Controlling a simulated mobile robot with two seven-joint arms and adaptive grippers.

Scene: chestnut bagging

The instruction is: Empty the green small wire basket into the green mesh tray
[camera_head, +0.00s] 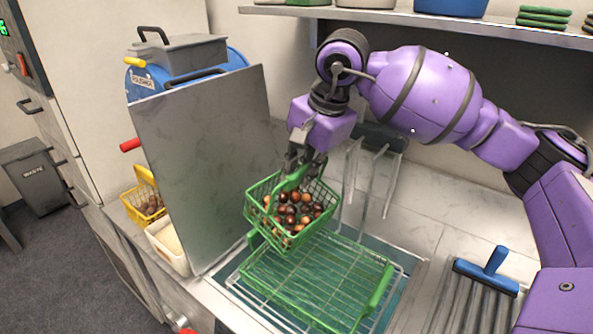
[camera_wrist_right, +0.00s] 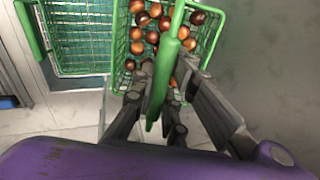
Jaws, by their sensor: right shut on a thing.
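The green small wire basket (camera_head: 262,204) holds several brown chestnuts (camera_head: 290,207) and hangs in the air, slightly tilted, over the back left part of the green mesh tray. My right gripper (camera_head: 299,170) is shut on the basket's green handle; the handle (camera_wrist_right: 170,60) also shows between its fingers (camera_wrist_right: 158,95) in the right wrist view. The green mesh tray (camera_head: 318,290) rests on a wire rack over a sink-like recess, and its visible part looks empty. The tray also shows at the upper left of the right wrist view (camera_wrist_right: 80,45). My left gripper is not in view.
A grey upright panel (camera_head: 205,165) stands left of the basket. Behind it are a yellow basket (camera_head: 138,205) of brown items and a white container (camera_head: 166,248). A blue-handled tool (camera_head: 487,270) lies right of the tray. A shelf (camera_head: 430,18) runs above.

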